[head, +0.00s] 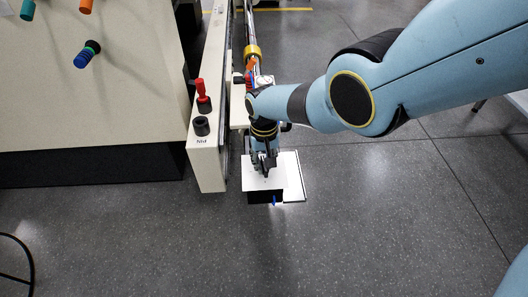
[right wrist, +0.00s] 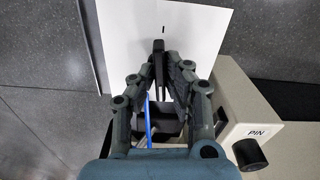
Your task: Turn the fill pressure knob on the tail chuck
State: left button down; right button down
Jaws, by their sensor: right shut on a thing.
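My right gripper (head: 265,166) reaches down over a white plate (head: 259,181) on a dark box at the end of the long rail unit. In the right wrist view its two fingers (right wrist: 163,78) are shut on a narrow black knob (right wrist: 158,46). A short black tick mark (right wrist: 164,30) shows on the white plate (right wrist: 200,32) just beyond the knob. The fingers hide much of the knob, and I cannot read a label for it. My left gripper is not in view.
The beige rail housing (head: 207,160), marked PIN, stands close to the left, with a black knob (head: 201,126) and a red-topped part (head: 203,96). A cabinet with coloured knobs stands far left. Open floor lies in front.

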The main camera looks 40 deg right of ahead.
jog(key=shift+m, duration=0.9)
jog(key=c, duration=1.4)
grip_release()
jog(key=shift+r, duration=0.1)
notch_tip(320, 180, up, 12)
jog(key=shift+f, duration=0.1)
jog(key=shift+f, duration=0.1)
